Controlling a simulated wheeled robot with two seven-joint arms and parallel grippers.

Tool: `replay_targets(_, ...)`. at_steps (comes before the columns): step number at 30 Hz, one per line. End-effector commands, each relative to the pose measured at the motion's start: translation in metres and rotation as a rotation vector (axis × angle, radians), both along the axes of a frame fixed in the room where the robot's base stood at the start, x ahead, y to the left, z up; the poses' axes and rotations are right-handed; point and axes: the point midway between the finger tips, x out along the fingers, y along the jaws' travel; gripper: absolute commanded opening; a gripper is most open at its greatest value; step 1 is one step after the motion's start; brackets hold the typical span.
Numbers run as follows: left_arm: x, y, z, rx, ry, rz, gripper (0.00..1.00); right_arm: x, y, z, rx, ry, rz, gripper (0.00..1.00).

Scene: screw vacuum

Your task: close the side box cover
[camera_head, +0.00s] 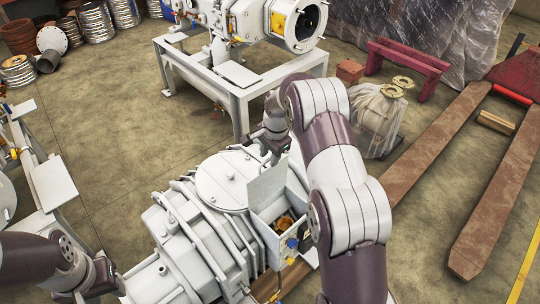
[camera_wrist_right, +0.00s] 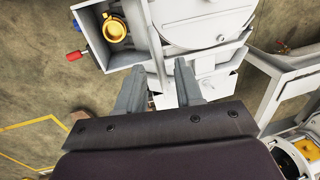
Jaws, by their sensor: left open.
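The side box (camera_head: 272,236) is a pale open box on the side of the grey vacuum machine. It holds a yellow round part (camera_head: 285,223). Its cover (camera_head: 266,187) stands up, swung open, at the box's far edge. The box also shows at the top of the right wrist view (camera_wrist_right: 92,38), with the cover (camera_wrist_right: 151,45) nearly edge-on. My right gripper (camera_head: 276,148) is behind the cover's upper edge; its fingers show apart in the wrist view (camera_wrist_right: 158,88). Whether they touch the cover cannot be told. My left gripper (camera_head: 98,285) is open at the lower left, away from the box.
A round lid (camera_head: 228,180) tops the machine left of the cover. A white metal frame (camera_head: 240,95) carrying another machine stands behind. A wrapped bundle (camera_head: 372,120) and a brown pallet fork (camera_head: 430,140) lie to the right. Bare floor (camera_head: 110,120) is at the left.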

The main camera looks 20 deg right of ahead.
Motion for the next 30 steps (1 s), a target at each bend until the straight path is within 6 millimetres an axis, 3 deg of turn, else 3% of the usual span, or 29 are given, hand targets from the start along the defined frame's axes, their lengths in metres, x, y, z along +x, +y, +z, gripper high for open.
replay_targets(7, 0.0002, 0.0, -0.0002, 0.0, 0.0, 0.0, 0.43, 0.0001, 0.0001, -0.0011, 0.0, 0.0, 0.0, 0.33)
replay_targets(10, 0.0002, 0.0, -0.0002, 0.0, 0.0, 0.0, 0.43, 0.0, 0.0001, -0.0009, 0.0, 0.0, 0.001, 0.0)
replay_targets(30, 0.0002, 0.0, -0.0001, 0.0, 0.0, 0.0, 0.43, 0.0001, 0.0, -0.0005, 0.0, 0.0, 0.0, 0.0)
